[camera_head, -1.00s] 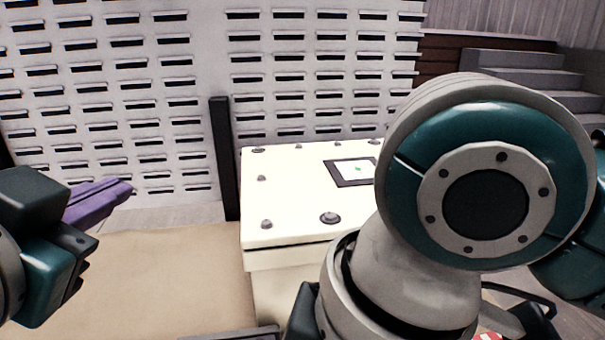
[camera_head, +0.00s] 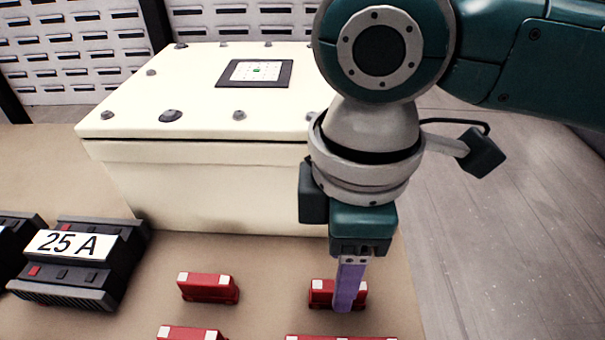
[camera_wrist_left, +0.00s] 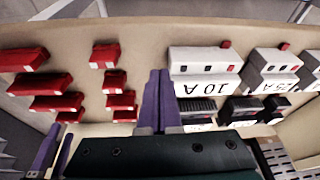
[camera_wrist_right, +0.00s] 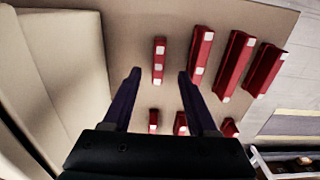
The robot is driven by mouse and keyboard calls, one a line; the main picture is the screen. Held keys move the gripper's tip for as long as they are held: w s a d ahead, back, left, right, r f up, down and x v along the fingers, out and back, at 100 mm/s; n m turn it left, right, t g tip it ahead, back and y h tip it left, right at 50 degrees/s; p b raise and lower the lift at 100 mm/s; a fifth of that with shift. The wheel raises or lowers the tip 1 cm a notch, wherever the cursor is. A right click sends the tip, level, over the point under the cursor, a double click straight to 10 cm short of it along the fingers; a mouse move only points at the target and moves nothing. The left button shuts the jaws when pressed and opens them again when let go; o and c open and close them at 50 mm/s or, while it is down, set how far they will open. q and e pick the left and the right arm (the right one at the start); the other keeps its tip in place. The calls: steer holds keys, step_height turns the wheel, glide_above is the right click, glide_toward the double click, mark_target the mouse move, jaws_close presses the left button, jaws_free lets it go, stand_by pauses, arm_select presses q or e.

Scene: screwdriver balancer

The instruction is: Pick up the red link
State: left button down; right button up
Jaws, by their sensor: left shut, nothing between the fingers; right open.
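Several red links with pale ends lie on the tan tabletop. In the head view one is at the left (camera_head: 208,290), and one (camera_head: 320,296) is partly hidden behind my right gripper (camera_head: 346,306), which points down with purple fingers. In the right wrist view my right gripper (camera_wrist_right: 160,73) is open, and a small red link (camera_wrist_right: 159,62) lies in line with the gap between its fingertips. I cannot tell how high the tips are above it. My left gripper (camera_wrist_left: 160,73) is shut and empty in the left wrist view, between the red links (camera_wrist_left: 108,55) and the white modules.
A cream box (camera_head: 200,185) with a dark-framed panel on its lid stands behind the links. A dark module labelled 25 A (camera_head: 75,262) is at the left. White modules (camera_wrist_left: 205,62) show in the left wrist view. The table's right edge is close to my right gripper.

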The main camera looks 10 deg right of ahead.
mark_target(321, 292)
arm_select(q)
steer(key=shift+d+f+b, duration=0.1)
steer(key=shift+f+b, duration=0.65)
steer(key=shift+f, duration=0.1)
arm_select(e)
step_height(321, 292, down, 5)
steer(key=shift+w+d+f, duration=0.1)
steer(key=shift+f, duration=0.05)
steer(key=shift+c, duration=0.3)
jaws_close()
